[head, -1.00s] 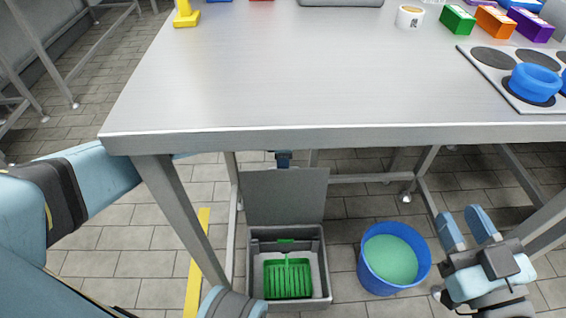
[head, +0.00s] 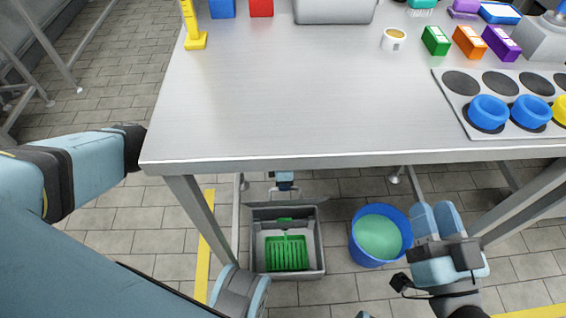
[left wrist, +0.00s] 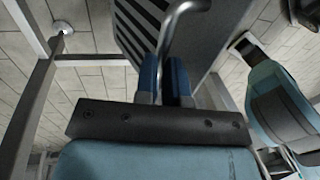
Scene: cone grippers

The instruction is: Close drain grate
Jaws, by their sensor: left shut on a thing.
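The grey drain grate (head: 310,198) stands up at the far edge of the floor drain box (head: 318,262). It looks thin, almost edge-on, in the head view. The box is uncovered, with a green basket (head: 287,254) inside. My left gripper (head: 285,182) is behind the grate. In the left wrist view, its blue fingers (left wrist: 166,82) are shut on the grate's curved grey handle (left wrist: 174,22), with the slotted grate (left wrist: 135,25) behind. My right gripper (head: 434,208) is empty, its fingers slightly apart, right beside the blue bucket in the picture.
A blue bucket (head: 357,248) with green contents stands right of the drain. The steel table (head: 270,110) overhangs the back of the drain, and its legs (head: 203,225) stand either side. A yellow floor stripe (head: 203,262) runs to the left.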

